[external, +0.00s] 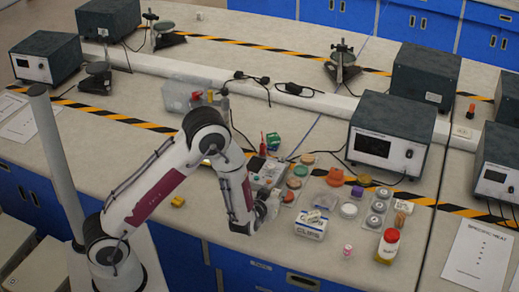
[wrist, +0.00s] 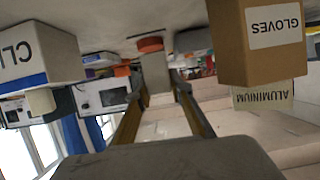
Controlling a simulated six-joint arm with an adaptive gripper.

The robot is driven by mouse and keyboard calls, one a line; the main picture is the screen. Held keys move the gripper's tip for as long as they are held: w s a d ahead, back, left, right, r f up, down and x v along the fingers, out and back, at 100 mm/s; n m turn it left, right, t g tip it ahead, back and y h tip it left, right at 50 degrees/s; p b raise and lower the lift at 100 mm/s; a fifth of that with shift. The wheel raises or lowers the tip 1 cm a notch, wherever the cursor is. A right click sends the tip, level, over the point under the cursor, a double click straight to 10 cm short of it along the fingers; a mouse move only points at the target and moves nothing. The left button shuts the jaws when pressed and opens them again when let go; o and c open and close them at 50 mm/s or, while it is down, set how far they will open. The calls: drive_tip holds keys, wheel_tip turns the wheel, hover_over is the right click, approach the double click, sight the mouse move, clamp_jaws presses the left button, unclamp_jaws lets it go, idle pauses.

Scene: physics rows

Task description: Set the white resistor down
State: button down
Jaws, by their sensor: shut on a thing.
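My gripper (wrist: 160,88) is shut on a pale grey-white block (wrist: 155,72), which I take to be the white resistor. The block sits between the two fingertips in the wrist view, and that view is upside down. In the external view my gripper (external: 266,208) is low over the front of the bench, left of the white CLIPS box (external: 310,225). The resistor cannot be made out there. I cannot tell whether it touches the bench top.
The CLIPS box (wrist: 38,55) and a brown GLOVES box (wrist: 260,40) flank my gripper in the wrist view, with an ALUMINIUM label (wrist: 262,98) by the latter. A red-lidded jar (external: 388,246) and small pink bottle (external: 347,250) stand right. Bench left of my gripper is mostly clear.

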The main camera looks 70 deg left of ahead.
drive_tip(key=shift+f, duration=0.15)
drive_tip(key=shift+f, duration=1.95)
drive_tip(key=shift+f, duration=0.1)
drive_tip(key=c, duration=1.8)
unclamp_jaws()
drive_tip(key=shift+v, duration=6.1)
